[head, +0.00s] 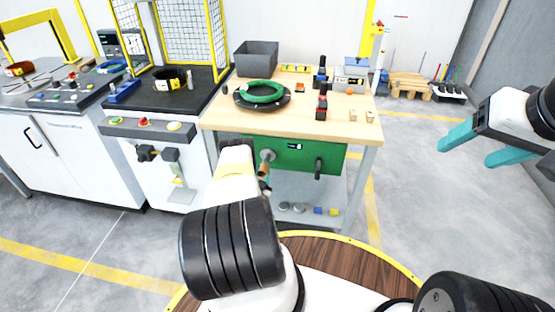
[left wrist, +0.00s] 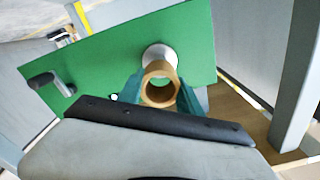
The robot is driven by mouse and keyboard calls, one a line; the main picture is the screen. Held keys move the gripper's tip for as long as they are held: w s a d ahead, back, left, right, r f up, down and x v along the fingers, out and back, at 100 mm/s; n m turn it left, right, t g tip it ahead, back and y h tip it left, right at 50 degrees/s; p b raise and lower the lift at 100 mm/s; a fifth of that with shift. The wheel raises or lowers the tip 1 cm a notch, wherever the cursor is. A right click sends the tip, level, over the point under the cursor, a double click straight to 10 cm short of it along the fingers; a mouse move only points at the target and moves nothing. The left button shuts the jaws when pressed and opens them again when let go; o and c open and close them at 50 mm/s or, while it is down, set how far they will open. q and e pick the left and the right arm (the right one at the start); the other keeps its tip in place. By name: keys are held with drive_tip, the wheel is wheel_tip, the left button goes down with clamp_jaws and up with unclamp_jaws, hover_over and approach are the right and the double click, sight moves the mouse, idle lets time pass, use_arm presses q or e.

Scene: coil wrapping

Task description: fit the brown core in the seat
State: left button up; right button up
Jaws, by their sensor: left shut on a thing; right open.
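The brown core (head: 264,171) is a short tube in front of the green panel (head: 300,154) of the wooden bench. The seat (head: 268,155) is a pale round cylinder standing out from that panel. My left gripper (head: 264,184) is shut on the core. In the left wrist view the core (left wrist: 147,92) shows its open end between the teal fingers (left wrist: 160,98). The pale seat (left wrist: 158,52) lies right behind it, roughly in line. I cannot tell whether they touch or overlap. My right gripper (head: 480,148) is open and empty at the far right, away from the bench.
A dark handle (head: 318,169) sticks out of the panel right of the seat; it also shows in the left wrist view (left wrist: 42,80). A green coil (head: 263,91) lies on a black disc on the bench top. A grey bin (head: 256,58) stands behind it. A black-topped station is to the left.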

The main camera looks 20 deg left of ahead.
sight(266, 161)
use_arm(q)
drive_tip(key=shift+w+a, duration=0.1)
drive_tip(key=shift+w, duration=0.35)
drive_tip(key=shift+x, duration=3.65)
idle(0.6)
drive_tip(key=o, duration=1.4)
drive_tip(key=shift+o, duration=0.2)
drive_tip(key=shift+v, duration=3.9)
